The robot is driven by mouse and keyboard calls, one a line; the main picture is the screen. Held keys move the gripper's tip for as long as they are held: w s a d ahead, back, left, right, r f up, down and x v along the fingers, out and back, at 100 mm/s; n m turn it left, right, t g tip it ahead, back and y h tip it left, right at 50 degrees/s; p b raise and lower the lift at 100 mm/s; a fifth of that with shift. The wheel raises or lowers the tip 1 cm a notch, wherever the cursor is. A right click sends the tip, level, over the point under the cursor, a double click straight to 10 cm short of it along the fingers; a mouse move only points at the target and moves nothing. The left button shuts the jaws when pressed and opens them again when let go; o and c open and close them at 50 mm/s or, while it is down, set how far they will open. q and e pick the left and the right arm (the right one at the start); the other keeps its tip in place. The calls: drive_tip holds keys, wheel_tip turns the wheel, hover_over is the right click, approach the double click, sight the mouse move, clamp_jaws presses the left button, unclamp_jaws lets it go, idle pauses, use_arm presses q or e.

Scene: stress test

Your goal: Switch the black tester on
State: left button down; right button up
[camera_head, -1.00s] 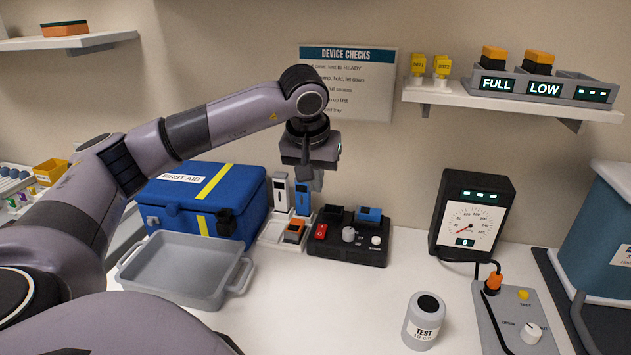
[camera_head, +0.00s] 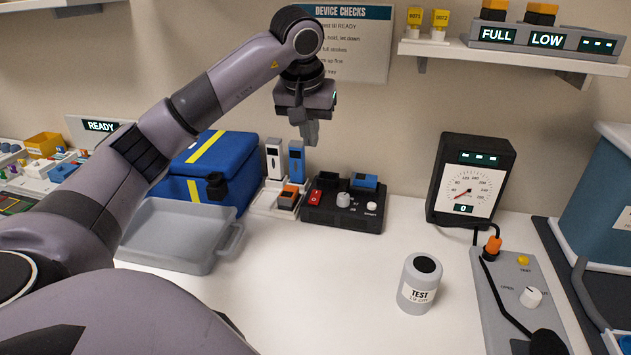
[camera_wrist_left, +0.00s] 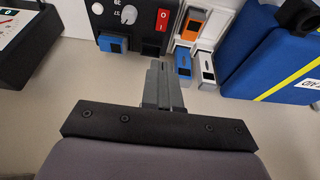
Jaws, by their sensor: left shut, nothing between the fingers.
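The black tester (camera_head: 345,217) is a low black box on the white table, near the back wall. It has a red rocker switch (camera_head: 315,198) at its left end, a white knob (camera_head: 343,200) and a blue block (camera_head: 364,182) on top. In the left wrist view the red switch (camera_wrist_left: 163,20) shows O and I marks beside the knob (camera_wrist_left: 128,15). Whether the switch is pressed, I cannot tell. My left gripper (camera_head: 310,140) is shut and empty, pointing down above and behind the tester's left end. Its fingers (camera_wrist_left: 160,85) are apart from the switch. My right gripper is out of view.
A charger with white (camera_head: 273,158) and blue (camera_head: 296,162) upright devices stands left of the tester. A blue first-aid box (camera_head: 175,190) and grey tray (camera_head: 165,242) are further left. A TEST cylinder (camera_head: 418,290) and black gauge (camera_head: 480,145) stand right. The front middle table is clear.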

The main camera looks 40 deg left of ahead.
use_arm(q)
approach(317, 192)
drive_tip(key=x, duration=0.5)
drive_tip(key=shift+w+a, duration=0.2)
drive_tip(key=shift+w+f, duration=0.1)
drive_tip(key=shift+f, duration=0.65)
drive_tip(key=shift+f, duration=0.25)
drive_tip(key=shift+s+d+p, duration=0.3)
drive_tip(key=shift+s+d, duration=0.05)
drive_tip(key=shift+s, duration=0.35)
drive_tip(key=p+v, duration=0.3)
drive_tip(key=v, duration=0.1)
drive_tip(key=shift+w+a+r+p, duration=0.2)
drive_tip(key=shift+w+p, duration=0.1)
drive_tip(key=shift+w, duration=0.05)
drive_tip(key=v, duration=1)
drive_tip(key=shift+b, duration=0.4)
